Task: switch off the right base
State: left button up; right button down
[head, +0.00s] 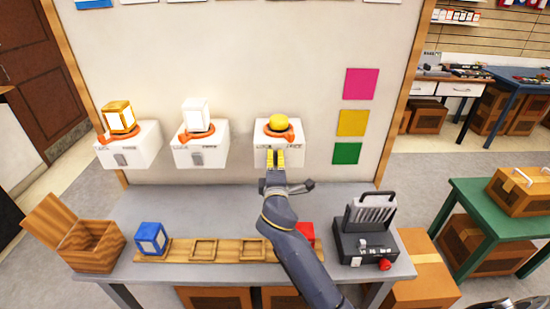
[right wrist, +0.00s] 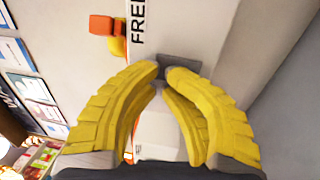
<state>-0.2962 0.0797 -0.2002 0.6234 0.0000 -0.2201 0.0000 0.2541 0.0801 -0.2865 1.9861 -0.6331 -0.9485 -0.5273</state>
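The right base (head: 262,159) is a white box on the wall panel with an orange ring and a yellow rounded piece (head: 278,122) on top. My right gripper (head: 276,152) is at its front face, pointing at the wall and hiding its switch in the head view. In the right wrist view, the yellow fingertips (right wrist: 168,72) are almost together at a grey switch (right wrist: 182,68) beside printed "FREE" lettering. I cannot tell whether they touch the switch. My left gripper is not in view.
The left base (head: 135,155) carries a glowing gold cube, and the middle base (head: 200,154) a glowing white cube. Below are a grey table (head: 200,283), a wooden tray (head: 180,247), a blue cube (head: 151,238), an open wooden box (head: 92,246) and a dark device (head: 365,243).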

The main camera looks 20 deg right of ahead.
jog(key=r+v, duration=0.3)
jog(key=v, duration=1)
jog(key=shift+s, duration=0.5)
jog(key=c, duration=2.2)
grip_release()
jog(key=shift+a+f, duration=0.1)
jog(key=shift+a, duration=0.05)
